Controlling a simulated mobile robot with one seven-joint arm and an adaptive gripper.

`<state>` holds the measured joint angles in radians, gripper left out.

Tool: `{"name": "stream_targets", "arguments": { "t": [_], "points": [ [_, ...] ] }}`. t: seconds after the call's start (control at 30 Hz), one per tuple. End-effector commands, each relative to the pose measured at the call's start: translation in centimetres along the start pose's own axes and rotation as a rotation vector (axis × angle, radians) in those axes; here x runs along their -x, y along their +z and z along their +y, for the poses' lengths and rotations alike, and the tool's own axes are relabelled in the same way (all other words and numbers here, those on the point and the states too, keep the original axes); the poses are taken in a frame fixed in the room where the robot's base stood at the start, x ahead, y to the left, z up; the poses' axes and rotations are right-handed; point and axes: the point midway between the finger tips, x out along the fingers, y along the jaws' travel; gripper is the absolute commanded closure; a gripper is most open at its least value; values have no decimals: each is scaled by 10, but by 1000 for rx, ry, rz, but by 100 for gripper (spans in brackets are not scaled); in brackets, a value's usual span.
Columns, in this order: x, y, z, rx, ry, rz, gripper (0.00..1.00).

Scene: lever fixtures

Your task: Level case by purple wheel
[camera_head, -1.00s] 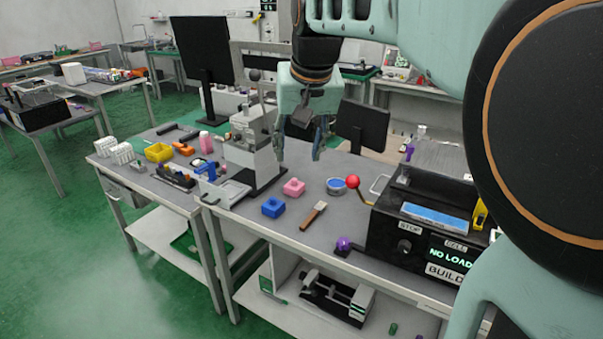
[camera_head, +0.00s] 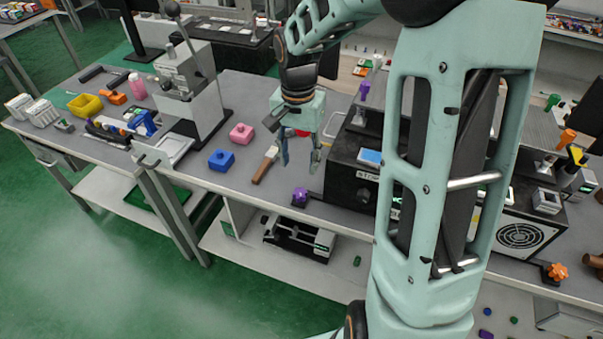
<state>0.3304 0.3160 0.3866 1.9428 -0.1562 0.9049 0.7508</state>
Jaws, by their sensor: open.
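The purple wheel (camera_head: 300,196) sits at the table's front edge, at the lower left of a black case (camera_head: 346,184) with a blue-topped part on it. A bit of the red lever ball (camera_head: 302,133) shows behind the gripper. Whether the case is level cannot be told.
A wooden-handled brush (camera_head: 265,165), a blue block (camera_head: 221,160) and a pink block (camera_head: 241,133) lie left of my gripper. A grey lever press (camera_head: 188,85) stands farther left. Another case with an orange wheel (camera_head: 558,271) is at the right.

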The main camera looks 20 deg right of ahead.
Motion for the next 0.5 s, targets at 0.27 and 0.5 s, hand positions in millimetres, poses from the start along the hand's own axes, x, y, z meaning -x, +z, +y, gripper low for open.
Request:
{"name": "stream_targets", "arguments": {
  "t": [0.27,0.5],
  "points": [
    [-24,3,2,-14,2,-13,58],
    [-70,4,2,-12,1,-13,58]
  ]
}}
